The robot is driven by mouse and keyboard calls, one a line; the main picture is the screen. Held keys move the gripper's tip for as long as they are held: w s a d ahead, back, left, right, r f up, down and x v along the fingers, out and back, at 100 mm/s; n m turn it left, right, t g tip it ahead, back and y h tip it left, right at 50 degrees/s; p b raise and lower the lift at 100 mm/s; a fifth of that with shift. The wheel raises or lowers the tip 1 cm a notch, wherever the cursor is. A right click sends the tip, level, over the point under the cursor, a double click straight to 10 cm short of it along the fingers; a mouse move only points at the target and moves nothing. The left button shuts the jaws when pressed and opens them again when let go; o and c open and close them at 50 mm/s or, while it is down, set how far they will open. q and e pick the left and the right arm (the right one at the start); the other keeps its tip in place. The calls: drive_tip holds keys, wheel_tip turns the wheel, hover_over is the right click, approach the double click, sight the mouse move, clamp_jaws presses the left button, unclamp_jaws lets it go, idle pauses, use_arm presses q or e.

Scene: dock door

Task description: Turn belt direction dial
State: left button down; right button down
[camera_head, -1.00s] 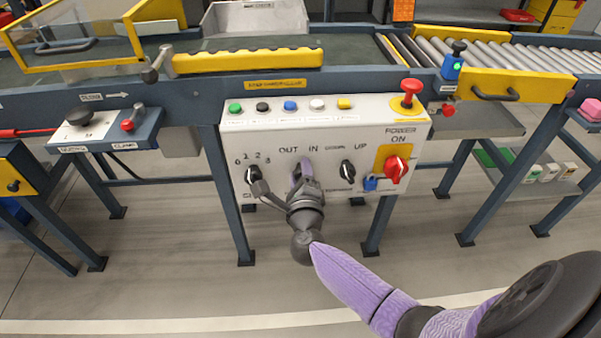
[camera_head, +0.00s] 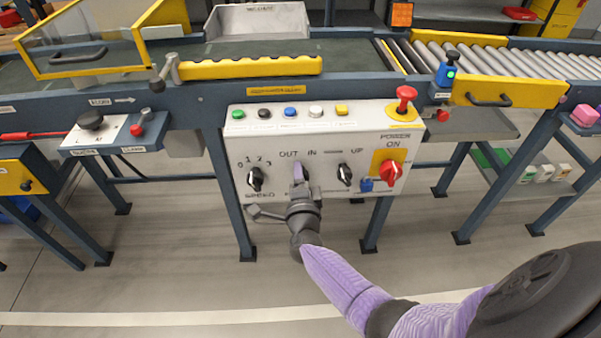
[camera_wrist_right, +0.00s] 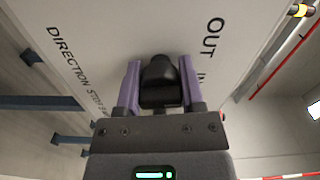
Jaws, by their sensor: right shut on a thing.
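The control box (camera_head: 278,184) hangs on the front of the conveyor. Its direction dial, a black knob below the words OUT and IN, is mostly hidden behind my right gripper (camera_head: 299,172) in the head view. In the right wrist view the black dial (camera_wrist_right: 159,82) sits between the two purple fingers of my right gripper (camera_wrist_right: 160,85), which is shut on it. The label DIRECTION and the word OUT show on the panel beside it. My left gripper is not in view.
The speed dial (camera_head: 254,179) is left of my gripper, and the UP dial (camera_head: 345,175) and red power switch (camera_head: 390,173) are to its right. A row of coloured buttons (camera_head: 290,113) and a red stop button (camera_head: 404,98) sit on top. The floor below is clear.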

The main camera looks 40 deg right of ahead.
drive_tip(key=shift+f+n+p, duration=0.1)
drive_tip(key=shift+n+p, duration=0.2)
drive_tip(key=shift+n, duration=1.9)
drive_tip(key=shift+f, duration=0.1)
drive_tip(key=shift+c, duration=2)
unclamp_jaws()
drive_tip(key=shift+o, duration=1)
drive_tip(key=shift+p, duration=0.3)
